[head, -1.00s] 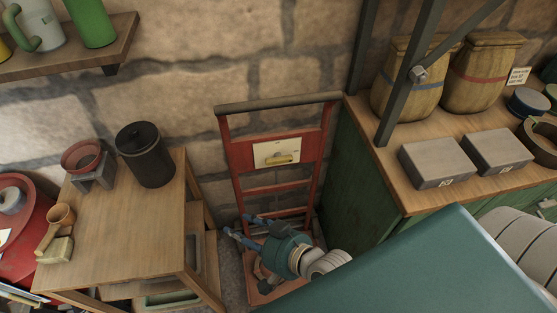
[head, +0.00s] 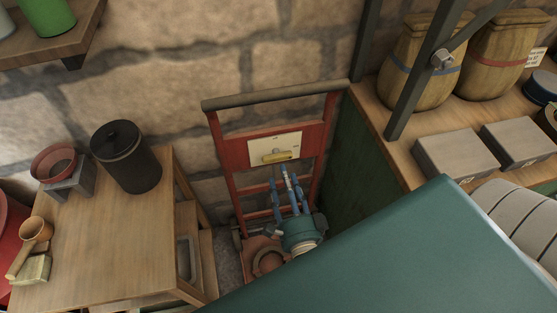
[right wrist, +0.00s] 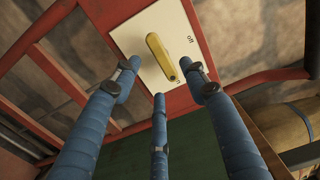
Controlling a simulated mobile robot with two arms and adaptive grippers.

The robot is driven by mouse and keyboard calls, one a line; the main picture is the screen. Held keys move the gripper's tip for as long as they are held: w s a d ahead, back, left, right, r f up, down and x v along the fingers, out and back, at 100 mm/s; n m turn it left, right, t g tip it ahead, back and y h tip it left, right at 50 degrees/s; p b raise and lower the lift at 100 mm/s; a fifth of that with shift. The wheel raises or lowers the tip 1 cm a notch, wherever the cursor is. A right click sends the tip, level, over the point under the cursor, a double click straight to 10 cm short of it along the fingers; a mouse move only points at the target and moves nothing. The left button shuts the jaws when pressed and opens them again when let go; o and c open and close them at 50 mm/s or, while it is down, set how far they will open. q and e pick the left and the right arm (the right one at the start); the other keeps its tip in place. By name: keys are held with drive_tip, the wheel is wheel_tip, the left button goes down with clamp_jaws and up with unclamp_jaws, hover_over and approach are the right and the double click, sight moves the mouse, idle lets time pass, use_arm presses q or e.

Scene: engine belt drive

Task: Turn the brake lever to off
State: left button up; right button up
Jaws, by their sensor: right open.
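The brake lever (head: 277,157) is a short yellow bar on a cream plate (head: 283,140) fixed to the red frame (head: 236,150). In the right wrist view the lever (right wrist: 160,55) slants down to the right, its lower end near a partly hidden label ending in "n". The word "off" shows on the plate (right wrist: 150,27) at the right. My right gripper (head: 286,182) has blue fingers spread open, just below the lever. In the right wrist view its fingertips (right wrist: 160,80) surround the lever's lower end in the picture; I cannot tell whether they touch it. My left gripper is out of view.
A wooden table (head: 90,250) with a black canister (head: 127,158) stands left of the frame. A green cabinet (head: 350,165) with a wooden top stands close on the right. The stone wall is behind. My teal arm covers the lower right.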

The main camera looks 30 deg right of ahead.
sight(278, 161)
drive_tip(key=x, duration=0.6)
drive_tip(key=shift+w+p, duration=0.25)
drive_tip(key=shift+p, duration=0.1)
drive_tip(key=shift+c, duration=0.2)
clamp_jaws()
